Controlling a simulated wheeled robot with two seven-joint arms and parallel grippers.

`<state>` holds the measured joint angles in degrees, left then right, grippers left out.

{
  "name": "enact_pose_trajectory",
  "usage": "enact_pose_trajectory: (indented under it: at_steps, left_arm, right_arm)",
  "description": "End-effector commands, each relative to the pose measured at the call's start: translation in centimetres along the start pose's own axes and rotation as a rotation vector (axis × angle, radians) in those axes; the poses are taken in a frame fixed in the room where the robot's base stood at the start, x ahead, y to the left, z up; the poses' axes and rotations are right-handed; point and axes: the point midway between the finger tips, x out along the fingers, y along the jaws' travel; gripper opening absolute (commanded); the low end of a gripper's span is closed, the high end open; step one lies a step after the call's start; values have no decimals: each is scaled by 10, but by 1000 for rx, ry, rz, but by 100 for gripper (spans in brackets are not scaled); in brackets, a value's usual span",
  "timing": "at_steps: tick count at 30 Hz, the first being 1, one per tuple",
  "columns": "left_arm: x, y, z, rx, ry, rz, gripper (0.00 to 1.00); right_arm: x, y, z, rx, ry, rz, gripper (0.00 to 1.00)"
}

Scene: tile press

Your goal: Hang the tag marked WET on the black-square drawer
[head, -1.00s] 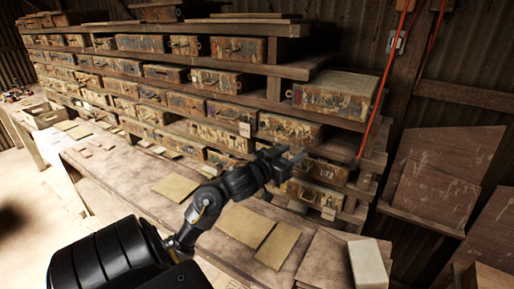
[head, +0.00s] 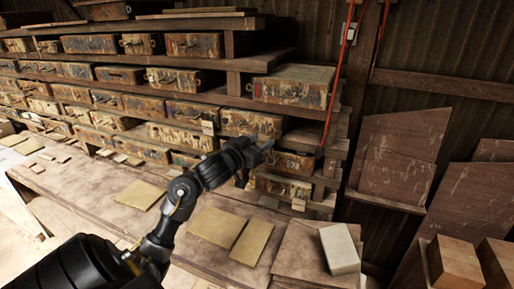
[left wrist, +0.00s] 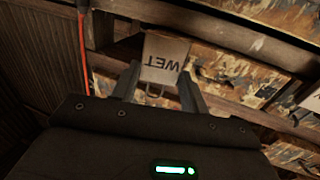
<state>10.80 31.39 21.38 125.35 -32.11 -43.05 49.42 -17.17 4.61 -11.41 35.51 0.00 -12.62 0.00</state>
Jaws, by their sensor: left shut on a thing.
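My left gripper (head: 264,146) is in front of the right end of the drawer rack in the head view. In the left wrist view a pale tag (left wrist: 164,58) marked WET, upside down in the picture, is between its two fingers, and the gripper is shut on it. A metal drawer pull (left wrist: 153,92) shows just below the tag there. Worn, paint-stained drawers (head: 292,163) are behind the gripper. I cannot make out a black square on any drawer. My right gripper is not in view.
Pale tags hang on the rack at one drawer (head: 208,127) and low at the right (head: 298,204). A red cable (head: 340,75) runs down by the rack's right end. Flat tan tiles (head: 252,242) and a pale block (head: 340,249) lie on the bench (head: 110,205).

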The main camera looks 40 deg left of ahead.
Motion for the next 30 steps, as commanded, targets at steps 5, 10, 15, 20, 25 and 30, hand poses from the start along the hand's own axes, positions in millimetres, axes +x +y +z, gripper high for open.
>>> enact_pose_trajectory:
  at_steps: [5,10,15,20,25,30]
  left_arm:
    - [12,-3,3,0,2,0,23]
    - [22,-6,3,0,2,-1,23]
    - [32,-9,6,1,1,0,23]
    - [39,-10,7,-1,0,1,23]
    - [44,-12,10,-1,0,0,23]
    - [46,-12,12,0,0,0,23]
  right_arm:
    - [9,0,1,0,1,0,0]
    - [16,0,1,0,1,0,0]
    - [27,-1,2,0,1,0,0]
    - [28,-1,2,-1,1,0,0]
    - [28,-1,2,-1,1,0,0]
    - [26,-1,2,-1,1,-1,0]
